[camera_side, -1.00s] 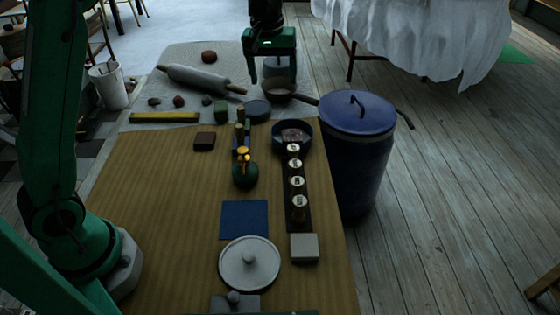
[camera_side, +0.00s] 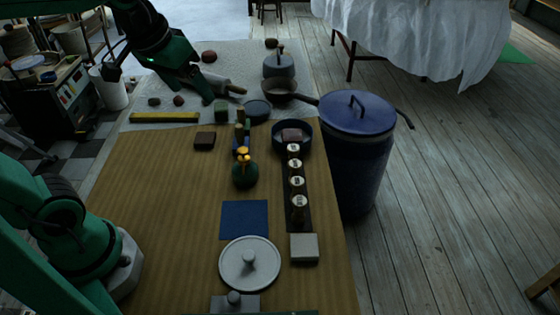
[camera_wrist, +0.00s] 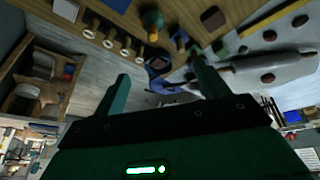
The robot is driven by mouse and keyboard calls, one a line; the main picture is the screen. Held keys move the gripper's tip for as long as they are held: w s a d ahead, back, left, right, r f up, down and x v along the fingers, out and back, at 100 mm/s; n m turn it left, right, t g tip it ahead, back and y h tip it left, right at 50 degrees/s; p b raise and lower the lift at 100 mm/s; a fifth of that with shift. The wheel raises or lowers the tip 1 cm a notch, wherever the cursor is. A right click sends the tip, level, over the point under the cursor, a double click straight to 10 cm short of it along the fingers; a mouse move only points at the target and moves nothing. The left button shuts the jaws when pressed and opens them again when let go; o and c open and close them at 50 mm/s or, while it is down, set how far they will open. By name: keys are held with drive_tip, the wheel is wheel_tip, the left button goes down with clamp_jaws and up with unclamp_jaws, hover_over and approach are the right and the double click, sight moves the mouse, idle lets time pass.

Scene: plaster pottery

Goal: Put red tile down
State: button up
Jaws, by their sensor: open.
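A reddish-brown square tile (camera_side: 292,134) sits in the round dark blue dish (camera_side: 277,142) at the far right of the wooden table; it also shows in the wrist view (camera_wrist: 155,68). A second dark reddish-brown square block (camera_side: 204,140) lies on the wood further left and shows in the wrist view (camera_wrist: 212,17). I cannot tell for sure which one is the task's red tile. My gripper (camera_side: 160,86) is raised over the far left part of the work area, apart from both pieces. In the wrist view its fingers (camera_wrist: 158,66) are spread with nothing between them.
A dark rack with several round-topped pieces (camera_side: 297,180) runs toward me from the dish. A green pot (camera_side: 245,174), a blue square (camera_side: 244,219) and a white lid (camera_side: 249,263) stand nearby. A blue bin (camera_side: 357,150) is at right. The table's left half is mostly clear.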

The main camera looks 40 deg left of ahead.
drive_tip(key=s+f+m+t, duration=0.1)
drive_tip(key=s+f, duration=0.2)
drive_tip(key=s, duration=0.4)
drive_tip(key=shift+m, duration=0.4)
